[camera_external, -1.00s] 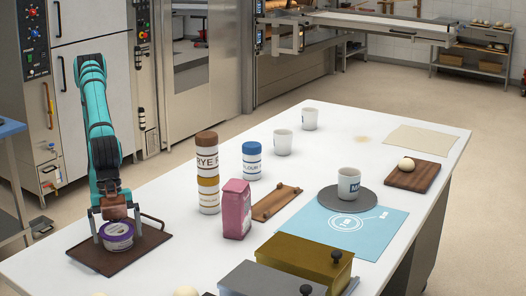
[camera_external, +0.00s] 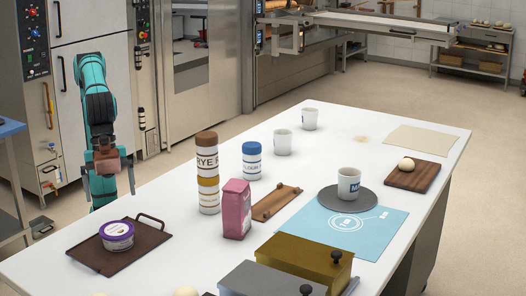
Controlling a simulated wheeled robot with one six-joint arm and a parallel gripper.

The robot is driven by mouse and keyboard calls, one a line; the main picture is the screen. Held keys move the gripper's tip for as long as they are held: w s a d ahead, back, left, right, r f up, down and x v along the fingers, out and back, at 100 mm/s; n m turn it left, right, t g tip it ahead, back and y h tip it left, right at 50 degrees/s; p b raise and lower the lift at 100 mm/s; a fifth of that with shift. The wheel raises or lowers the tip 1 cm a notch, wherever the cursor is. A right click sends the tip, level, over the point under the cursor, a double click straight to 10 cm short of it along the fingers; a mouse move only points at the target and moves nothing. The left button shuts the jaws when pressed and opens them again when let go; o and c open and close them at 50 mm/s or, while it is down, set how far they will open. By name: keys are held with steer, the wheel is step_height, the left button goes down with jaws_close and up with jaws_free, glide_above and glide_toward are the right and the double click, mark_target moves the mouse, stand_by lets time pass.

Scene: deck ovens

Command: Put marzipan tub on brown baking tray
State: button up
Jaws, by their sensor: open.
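The marzipan tub (camera_external: 117,236), white with a purple lid, stands upright on the brown baking tray (camera_external: 95,257) at the left end of the white table. The tray is flat and dark brown, with a handle at its far right end. My gripper (camera_external: 108,180) is open and empty. It is raised behind the tray in the picture, clear of the tub and not touching it.
A small wooden tray (camera_external: 277,203) lies farther right. Lidded metal boxes (camera_external: 305,262) are at the front.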

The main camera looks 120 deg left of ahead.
steer(key=shift+s+r, duration=0.1)
steer(key=shift+r, duration=0.3)
steer(key=shift+a, duration=0.15)
steer(key=s+a+r+n+t, duration=0.1)
steer(key=a+r+t, duration=0.1)
steer(key=a, duration=0.4)
steer(key=s+a+r+n+t+h, duration=0.1)
steer(key=a+t, duration=0.2)
steer(key=a, duration=0.4)
steer(key=s+a+r+n+t, duration=0.1)
steer(key=a+r+n+t, duration=0.1)
steer(key=a, duration=0.4)
steer(key=s+a+r+n+t+y, duration=0.2)
steer(key=s+a+t, duration=0.5)
steer(key=s+a, duration=0.4)
steer(key=a+n+y, duration=0.1)
steer(key=a, duration=0.2)
steer(key=shift+s+t, duration=0.15)
steer(key=shift+t, duration=0.25)
